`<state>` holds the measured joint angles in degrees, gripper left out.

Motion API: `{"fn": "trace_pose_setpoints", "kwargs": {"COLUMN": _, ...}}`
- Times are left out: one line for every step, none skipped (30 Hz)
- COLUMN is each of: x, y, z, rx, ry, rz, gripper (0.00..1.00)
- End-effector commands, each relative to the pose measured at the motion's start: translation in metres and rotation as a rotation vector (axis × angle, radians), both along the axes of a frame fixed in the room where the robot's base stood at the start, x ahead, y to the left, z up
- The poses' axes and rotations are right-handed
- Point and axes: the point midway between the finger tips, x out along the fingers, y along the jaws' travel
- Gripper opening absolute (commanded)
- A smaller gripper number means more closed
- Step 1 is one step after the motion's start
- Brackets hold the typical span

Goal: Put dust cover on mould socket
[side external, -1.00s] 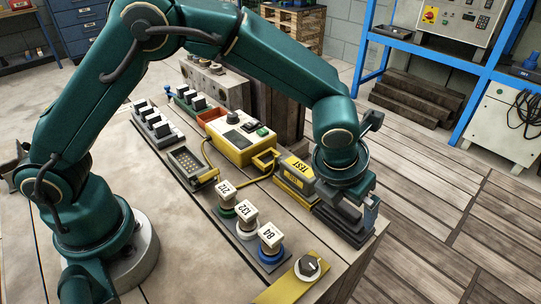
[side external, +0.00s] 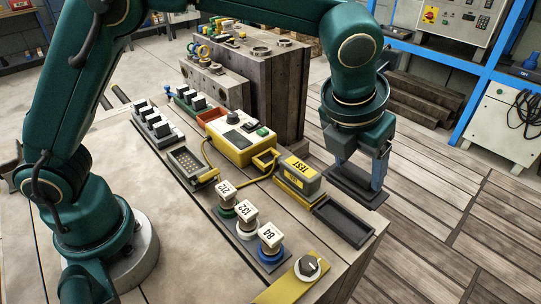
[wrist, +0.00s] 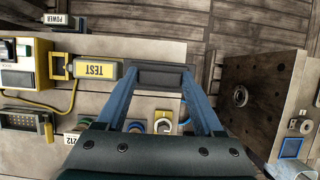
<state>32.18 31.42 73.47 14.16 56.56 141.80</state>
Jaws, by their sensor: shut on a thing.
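My gripper (side external: 368,165) is shut on the dark dust cover (side external: 356,186), a flat, blackish rectangular piece. It holds the cover level, in the air just off the bench edge in the side view. In the wrist view the cover (wrist: 160,77) lies between the tips of the two blue fingers (wrist: 160,82). An empty black tray (side external: 343,222) lies on the bench below. I cannot tell for sure which fitting is the mould socket; a small blue-framed rectangle (wrist: 291,147) sits on a grey plate (wrist: 262,118) at the right in the wrist view.
A yellow TEST box (side external: 297,174) stands beside the tray, with a yellow control box (side external: 238,136) further left. Numbered plugs (side external: 270,236) and a knob on a yellow plate (side external: 311,265) stand nearer. A tall mould block (side external: 278,90) rises behind. The wooden floor (side external: 430,210) at right is clear.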

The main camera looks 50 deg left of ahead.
Motion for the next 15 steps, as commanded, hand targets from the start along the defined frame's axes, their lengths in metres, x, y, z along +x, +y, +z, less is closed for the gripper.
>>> {"fn": "trace_pose_setpoints", "kwargs": {"x": 0.001, "y": 0.0, "z": 0.006, "rx": -0.002, "ry": -0.003, "rz": 0.005, "gripper": 0.13}}
{"fn": "trace_pose_setpoints", "kwargs": {"x": 0.0, "y": 0.0, "z": 0.009, "rx": -0.001, "ry": -0.002, "rz": 0.013, "gripper": 0.13}}
{"fn": "trace_pose_setpoints", "kwargs": {"x": 0.0, "y": 0.0, "z": 0.011, "rx": 0.0, "ry": -0.002, "rz": 0.027, "gripper": 0.13}}
{"fn": "trace_pose_setpoints", "kwargs": {"x": -0.001, "y": 0.0, "z": 0.012, "rx": 0.0, "ry": -0.001, "rz": 0.044, "gripper": 0.13}}
{"fn": "trace_pose_setpoints", "kwargs": {"x": -0.002, "y": 0.0, "z": 0.013, "rx": 0.001, "ry": -0.001, "rz": 0.065, "gripper": 0.13}}
{"fn": "trace_pose_setpoints", "kwargs": {"x": -0.003, "y": 0.001, "z": 0.013, "rx": 0.001, "ry": 0.0, "rz": 0.103, "gripper": 0.13}}
{"fn": "trace_pose_setpoints", "kwargs": {"x": -0.004, "y": 0.002, "z": 0.012, "rx": 0.001, "ry": 0.0, "rz": 0.137, "gripper": 0.13}}
{"fn": "trace_pose_setpoints", "kwargs": {"x": -0.006, "y": 0.003, "z": 0.011, "rx": 0.002, "ry": 0.001, "rz": 0.174, "gripper": 0.13}}
{"fn": "trace_pose_setpoints", "kwargs": {"x": -0.009, "y": 0.005, "z": 0.01, "rx": 0.002, "ry": 0.002, "rz": 0.232, "gripper": 0.13}}
{"fn": "trace_pose_setpoints", "kwargs": {"x": -0.011, "y": 0.007, "z": 0.008, "rx": 0.004, "ry": 0.001, "rz": 0.279, "gripper": 0.13}}
{"fn": "trace_pose_setpoints", "kwargs": {"x": -0.014, "y": 0.008, "z": 0.007, "rx": 0.004, "ry": 0.001, "rz": 0.33, "gripper": 0.13}}
{"fn": "trace_pose_setpoints", "kwargs": {"x": -0.017, "y": 0.012, "z": 0.005, "rx": 0.004, "ry": 0.001, "rz": 0.405, "gripper": 0.13}}
{"fn": "trace_pose_setpoints", "kwargs": {"x": -0.018, "y": 0.017, "z": 0.004, "rx": 0.004, "ry": 0.001, "rz": 0.467, "gripper": 0.13}}
{"fn": "trace_pose_setpoints", "kwargs": {"x": -0.02, "y": 0.021, "z": 0.003, "rx": 0.005, "ry": 0.001, "rz": 0.531, "gripper": 0.13}}
{"fn": "trace_pose_setpoints", "kwargs": {"x": -0.021, "y": 0.029, "z": 0.001, "rx": 0.006, "ry": 0.001, "rz": 0.623, "gripper": 0.13}}
